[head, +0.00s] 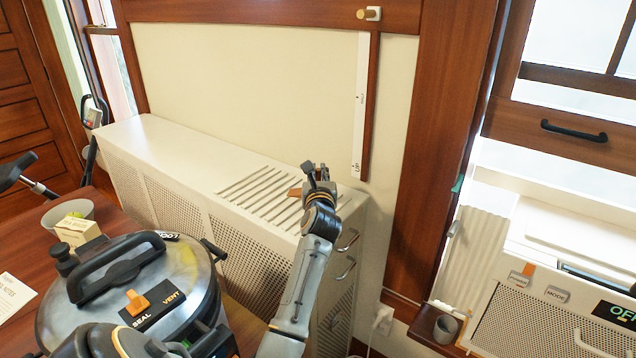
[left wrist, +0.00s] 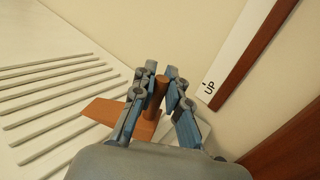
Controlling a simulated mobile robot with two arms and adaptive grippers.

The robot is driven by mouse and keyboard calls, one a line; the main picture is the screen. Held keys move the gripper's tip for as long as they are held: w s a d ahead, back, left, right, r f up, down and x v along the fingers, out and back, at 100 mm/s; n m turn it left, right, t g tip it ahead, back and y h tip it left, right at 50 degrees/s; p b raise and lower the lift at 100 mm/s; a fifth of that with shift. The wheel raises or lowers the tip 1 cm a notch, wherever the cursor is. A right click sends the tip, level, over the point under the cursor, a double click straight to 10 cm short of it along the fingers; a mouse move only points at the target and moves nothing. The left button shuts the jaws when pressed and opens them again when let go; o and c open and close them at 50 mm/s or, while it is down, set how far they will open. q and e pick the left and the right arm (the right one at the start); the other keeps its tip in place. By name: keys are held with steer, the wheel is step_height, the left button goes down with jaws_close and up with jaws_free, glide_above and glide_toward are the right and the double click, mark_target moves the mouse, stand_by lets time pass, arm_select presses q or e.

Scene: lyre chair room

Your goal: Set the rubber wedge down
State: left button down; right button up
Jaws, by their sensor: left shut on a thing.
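The rubber wedge is orange-brown. In the left wrist view its flat tapered part (left wrist: 108,112) sticks out to the left, and an upright round brown piece (left wrist: 159,92) stands between the fingers. My left gripper (head: 319,174) is shut on it, over the right end of the white cabinet's top (head: 190,150). In the head view a bit of the wedge (head: 295,192) shows just left of the gripper, by the slatted vent (head: 262,196). I cannot tell whether its underside touches the top. The fingers show in the left wrist view (left wrist: 160,95). My right gripper is not in view.
A wall with a white strip marked "UP" (left wrist: 209,87) rises behind the cabinet. A lidded pressure cooker (head: 185,285), a bowl (head: 80,210) and a small box (head: 78,230) stand on the wooden table at the left. The cabinet top left of the vent is clear.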

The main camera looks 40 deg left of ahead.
arm_select(q)
steer(key=s+d+r+b, duration=0.1)
steer(key=s+d+r, duration=0.7)
steer(key=s, duration=0.3)
steer(key=shift+d+r, duration=0.25)
steer(key=shift+r, duration=0.6)
steer(key=shift+s+f, duration=0.1)
steer(key=shift+s, duration=0.05)
